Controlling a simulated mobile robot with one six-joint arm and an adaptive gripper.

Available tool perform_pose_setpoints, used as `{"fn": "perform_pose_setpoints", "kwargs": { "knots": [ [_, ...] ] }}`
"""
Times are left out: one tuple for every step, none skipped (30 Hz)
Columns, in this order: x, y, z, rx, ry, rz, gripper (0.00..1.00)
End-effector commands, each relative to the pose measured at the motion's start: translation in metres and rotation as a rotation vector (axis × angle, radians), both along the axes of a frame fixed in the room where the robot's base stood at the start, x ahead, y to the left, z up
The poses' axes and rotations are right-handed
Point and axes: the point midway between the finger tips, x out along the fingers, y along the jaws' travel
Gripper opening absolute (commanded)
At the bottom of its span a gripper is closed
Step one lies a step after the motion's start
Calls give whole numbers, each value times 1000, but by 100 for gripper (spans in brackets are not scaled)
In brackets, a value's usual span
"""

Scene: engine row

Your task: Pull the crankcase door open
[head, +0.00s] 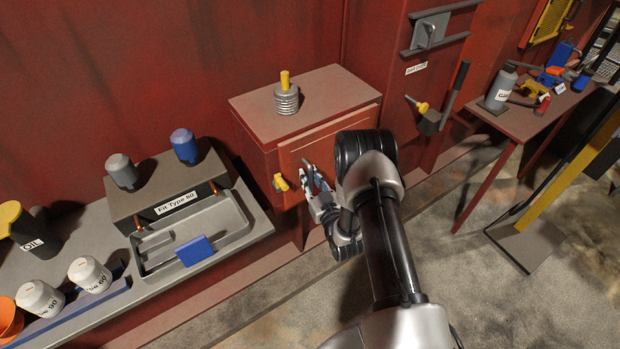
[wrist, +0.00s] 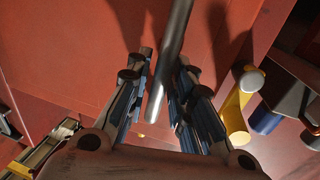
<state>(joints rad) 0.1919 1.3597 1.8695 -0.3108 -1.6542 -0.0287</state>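The crankcase door (head: 325,142) is the orange-red panel on the front of the red box (head: 335,88). It appears to lie against the box front; I see no clear gap. A yellow latch knob (head: 280,183) sits at its left and also shows in the wrist view (wrist: 236,108). My gripper (head: 313,180) is at the door face, right of the knob. In the wrist view a grey metal handle bar (wrist: 174,45) runs between the fingers of my gripper (wrist: 164,82). The fingers are apart, with space beside the bar. My arm hides the door's right part.
A spring with a yellow top (head: 286,95) stands on the box. A bench (head: 255,232) with a grey tray and bottles is at left. A lever (head: 455,95) and a table (head: 520,122) are at right.

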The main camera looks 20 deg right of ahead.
Motion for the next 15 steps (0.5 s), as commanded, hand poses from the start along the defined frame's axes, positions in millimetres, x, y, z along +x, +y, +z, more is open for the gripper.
{"fn": "perform_pose_setpoints", "kwargs": {
  "knots": [
    [0, 0, 0, 0, 0, 0, 15],
    [0, 0, 0, 0, 0, 0, 13],
    [0, 0, 0, 0, 0, 0, 11],
    [0, 0, 0, 0, 0, 0, 9],
    [0, 0, 0, 0, 0, 0, 7],
    [0, 0, 0, 0, 0, 0, 4],
    [0, 0, 0, 0, 0, 0, 2],
    [0, 0, 0, 0, 0, 0, 0],
    [0, 0, 0, 0, 0, 0, 0],
    [0, 0, 0, 0, 0, 0, 0],
    [0, 0, 0, 0, 0, 0, 0],
    [0, 0, 0, 0, 0, 0, 0],
    [0, 0, 0, 0, 0, 0, 0],
    [0, 0, 0, 0, 0, 0, 0],
    [0, 0, 0, 0, 0, 0, 0]
  ]
}}
